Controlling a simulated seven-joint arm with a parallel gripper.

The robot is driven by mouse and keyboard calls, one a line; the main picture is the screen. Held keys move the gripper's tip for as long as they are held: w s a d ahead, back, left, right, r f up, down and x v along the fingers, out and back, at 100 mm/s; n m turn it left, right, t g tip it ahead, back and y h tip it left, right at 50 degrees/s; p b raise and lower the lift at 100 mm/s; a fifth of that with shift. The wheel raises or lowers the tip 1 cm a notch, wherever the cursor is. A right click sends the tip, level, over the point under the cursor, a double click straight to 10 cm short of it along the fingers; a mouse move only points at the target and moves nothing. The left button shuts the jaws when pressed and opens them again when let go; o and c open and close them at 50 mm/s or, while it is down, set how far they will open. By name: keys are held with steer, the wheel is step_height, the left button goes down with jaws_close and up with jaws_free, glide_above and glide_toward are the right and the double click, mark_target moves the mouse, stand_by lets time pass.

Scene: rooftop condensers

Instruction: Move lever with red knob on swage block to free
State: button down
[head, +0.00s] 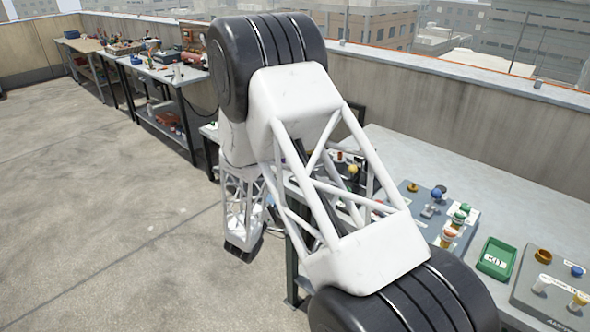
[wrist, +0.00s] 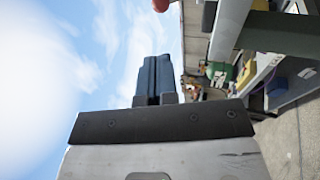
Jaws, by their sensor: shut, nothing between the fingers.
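My gripper (wrist: 155,80) shows in the wrist view as two dark fingers pressed together, shut and empty. A rounded red thing (wrist: 160,5) is cut off by the top edge of the wrist view, above and apart from the fingertips. It may be the lever's red knob, but I cannot tell. I cannot make out the lever or the swage block in either view. In the head view my arm covers the middle of the bench, and my gripper cannot be made out there.
The long grey bench (head: 480,180) runs along the parapet. On it are a grey panel (head: 412,205) with coloured knobs, a green tray (head: 496,258) and another panel (head: 540,303). A cluttered bench (head: 165,70) stands farther back. The concrete floor at left is clear.

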steer(key=shift+x, duration=7)
steer(key=shift+d+r, duration=0.15)
steer(key=shift+w+d+r+m+g+y, duration=0.15)
steer(key=shift+w+d+r+g+y, duration=0.2)
steer(key=shift+g, duration=0.3)
steer(key=shift+w+d+r+m+g+y, duration=0.15)
steer(key=shift+w+r+g+y, duration=0.1)
steer(key=shift+r+g, duration=0.35)
steer(key=d+g+y, duration=0.1)
steer(key=w+r+g+y, duration=0.1)
steer(key=g, duration=0.1)
steer(key=shift+w+d+r+m, duration=0.15)
steer(key=shift+w+d+m, duration=0.15)
steer(key=shift+d, duration=0.1)
steer(key=shift+w+d+r+m+g+y, duration=0.1)
steer(key=shift+w+d+m+g+y, duration=0.05)
steer(key=shift+w+d+g+y, duration=0.55)
steer(key=shift+w+d+r+m+g+y, duration=0.15)
steer(key=shift+w+d+g+y, duration=0.35)
steer(key=shift+g+y, duration=0.4)
steer(key=shift+w, duration=0.1)
steer(key=shift+w+d+f, duration=0.1)
steer(key=shift+w+d, duration=0.3)
steer(key=shift+d, duration=0.05)
steer(key=shift+s, duration=0.1)
